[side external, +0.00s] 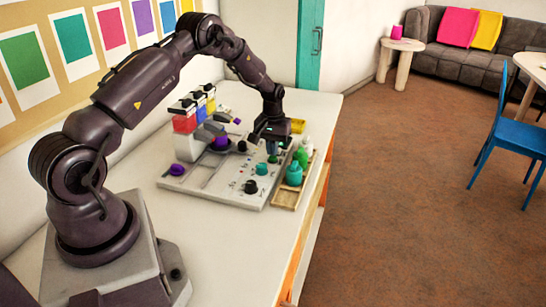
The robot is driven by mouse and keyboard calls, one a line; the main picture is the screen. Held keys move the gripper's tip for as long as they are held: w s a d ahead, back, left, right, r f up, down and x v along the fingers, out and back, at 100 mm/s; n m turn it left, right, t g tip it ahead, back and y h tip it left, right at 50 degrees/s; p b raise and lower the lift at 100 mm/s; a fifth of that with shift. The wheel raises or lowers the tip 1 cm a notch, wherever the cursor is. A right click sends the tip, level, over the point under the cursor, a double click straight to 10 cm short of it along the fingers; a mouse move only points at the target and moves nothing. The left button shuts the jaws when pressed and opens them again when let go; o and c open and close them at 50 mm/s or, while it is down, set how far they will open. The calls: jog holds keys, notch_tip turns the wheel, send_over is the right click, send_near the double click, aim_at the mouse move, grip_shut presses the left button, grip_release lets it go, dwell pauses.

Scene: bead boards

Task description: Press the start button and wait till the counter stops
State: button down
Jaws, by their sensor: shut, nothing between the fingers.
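A light grey board (222,193) lies on the white table and carries several coloured knobs or buttons and small markings. My gripper (272,148) is shut and empty, pointing down over the board's far right part. A small dark green round piece (273,159) is just below the fingertips; I cannot tell whether they touch it. A teal knob (262,168) and a black knob (251,187) are on the board nearer the camera. Which piece is the start button cannot be told at this size. I cannot make out a counter.
A wooden tray (283,199) with green and teal bottles (295,174) stands along the board's right side. Dispensers with red, blue and yellow contents (185,122) stand at the back left. A purple knob (177,169) is at the left. The white table's (255,255) front is clear.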

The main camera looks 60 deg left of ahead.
aim_at(268, 165)
jog(key=shift+f, duration=0.7)
jog(key=shift+r, duration=3.55)
jog(key=shift+s+d+f+m+g, duration=0.2)
jog(key=shift+s+d+f, duration=0.15)
jog(key=shift+s, duration=0.2)
jog(key=shift+s+d+f+m+g, duration=0.1)
jog(key=shift+s+d+f+g, duration=0.15)
jog(key=shift+s, duration=0.3)
jog(key=s+d+r+m+t, duration=0.6)
jog(key=s+d+r+m, duration=0.2)
jog(key=s+d+r, duration=1.4)
notch_tip(268, 165, up, 4)
jog(key=shift+s+d+r, duration=0.1)
jog(key=shift+s+d, duration=0.05)
jog(key=shift+d, duration=1)
